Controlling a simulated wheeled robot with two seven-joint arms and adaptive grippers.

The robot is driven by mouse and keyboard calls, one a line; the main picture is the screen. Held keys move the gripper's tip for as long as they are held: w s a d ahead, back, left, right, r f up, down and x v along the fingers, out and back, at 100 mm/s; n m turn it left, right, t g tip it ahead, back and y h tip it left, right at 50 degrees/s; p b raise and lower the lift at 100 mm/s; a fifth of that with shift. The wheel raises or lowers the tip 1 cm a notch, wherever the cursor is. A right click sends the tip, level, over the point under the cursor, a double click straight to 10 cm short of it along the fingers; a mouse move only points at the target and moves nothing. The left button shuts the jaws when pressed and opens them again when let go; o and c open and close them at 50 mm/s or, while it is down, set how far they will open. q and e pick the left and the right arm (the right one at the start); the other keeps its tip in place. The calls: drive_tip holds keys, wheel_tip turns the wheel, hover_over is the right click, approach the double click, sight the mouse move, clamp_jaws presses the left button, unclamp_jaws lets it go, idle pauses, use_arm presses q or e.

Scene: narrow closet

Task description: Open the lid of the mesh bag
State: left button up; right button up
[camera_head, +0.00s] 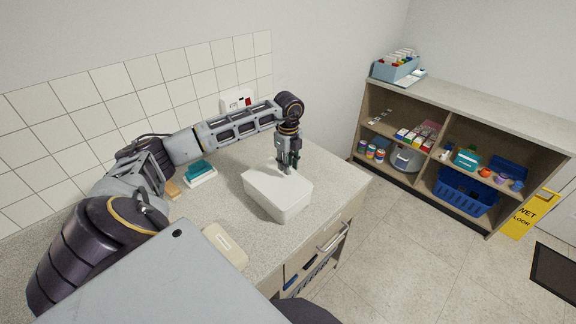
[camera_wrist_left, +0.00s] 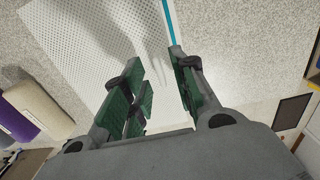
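The mesh bag (camera_head: 280,198) is a white, box-shaped thing with a pale top, resting on the speckled counter. In the left wrist view its white, finely perforated surface (camera_wrist_left: 85,45) fills the upper left, with a teal strip (camera_wrist_left: 170,20) along its edge. My left gripper (camera_head: 287,171) points down at the far edge of the bag's top. In the left wrist view its green-padded fingers (camera_wrist_left: 160,88) are apart, with nothing seen held between them. I cannot tell whether they touch the bag. My right gripper is not in view.
On the counter (camera_head: 215,225) are a teal-and-white item (camera_head: 200,174) near the tiled wall and a cream block (camera_head: 225,246) at the front. A stocked shelf unit (camera_head: 460,107) and a yellow wet-floor sign (camera_head: 528,213) stand to the right.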

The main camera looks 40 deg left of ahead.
use_arm(q)
drive_tip(key=shift+f, duration=0.7)
clamp_jaws()
